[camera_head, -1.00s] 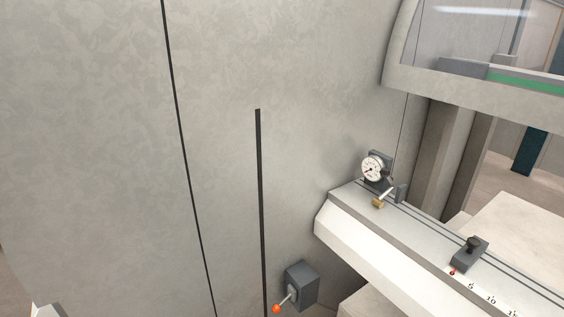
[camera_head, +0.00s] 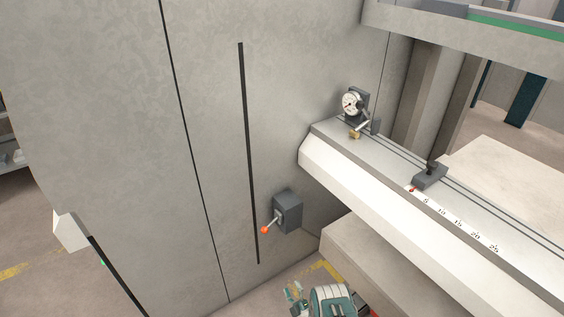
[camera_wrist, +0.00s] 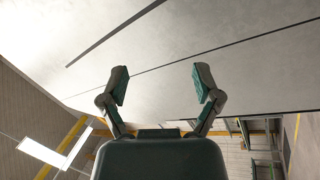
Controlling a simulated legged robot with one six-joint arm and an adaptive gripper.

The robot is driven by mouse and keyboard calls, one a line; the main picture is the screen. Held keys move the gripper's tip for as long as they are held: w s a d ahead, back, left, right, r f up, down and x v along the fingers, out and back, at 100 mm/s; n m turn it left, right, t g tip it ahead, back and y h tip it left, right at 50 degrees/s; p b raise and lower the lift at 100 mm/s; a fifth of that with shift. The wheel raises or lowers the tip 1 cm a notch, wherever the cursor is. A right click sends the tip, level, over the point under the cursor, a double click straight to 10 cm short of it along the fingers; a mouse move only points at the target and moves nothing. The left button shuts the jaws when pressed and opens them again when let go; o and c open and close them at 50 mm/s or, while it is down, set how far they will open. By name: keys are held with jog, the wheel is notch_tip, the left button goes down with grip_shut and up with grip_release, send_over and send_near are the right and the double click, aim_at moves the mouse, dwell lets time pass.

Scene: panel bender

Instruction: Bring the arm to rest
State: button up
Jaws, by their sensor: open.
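My gripper (camera_wrist: 160,84) is open and empty in the wrist view, its two green-and-grey fingers spread wide apart. Nothing is between the fingertips. Beyond them is a pale grey panel surface crossed by dark seams. In the camera_head view, part of my own arm (camera_head: 332,301), green and grey, shows at the bottom edge, below the lever box. Most of the arm is out of the picture, and its fingers cannot be made out clearly there.
A dark box (camera_head: 288,211) with an orange-knobbed lever (camera_head: 265,229) sits on the grey machine wall (camera_head: 200,120). A pale ledge carries a dial gauge (camera_head: 351,102), a sliding stop (camera_head: 430,176) and a number scale (camera_head: 460,225). Open floor (camera_head: 45,240) lies at the left.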

jog(key=w+d+r+m+g+h, duration=0.2)
jog(key=w+r+m+h, duration=0.1)
jog(key=w+r, duration=1.6)
jog(key=s+d+r+m+g+h, duration=0.1)
jog(key=d+r+m+g+h, duration=0.1)
jog(key=r, duration=1)
jog(key=s+d+r+m+g+h, duration=0.1)
jog(key=d+r+m+h, duration=0.15)
jog(key=r, duration=0.95)
jog(key=s+d+r+m+g+h, duration=0.1)
jog(key=s+d+r+m+g, duration=0.1)
jog(key=s+r, duration=0.65)
jog(key=s+d+r+m+g, duration=0.2)
jog(key=s+r+m, duration=0.1)
jog(key=s+r, duration=0.55)
jog(key=s+d+m+g, duration=0.1)
jog(key=s+m+g, duration=0.3)
jog(key=s, duration=2.4)
jog(key=shift+s+d+f, duration=0.15)
jog(key=shift+s+f, duration=0.25)
jog(key=shift+f, duration=0.05)
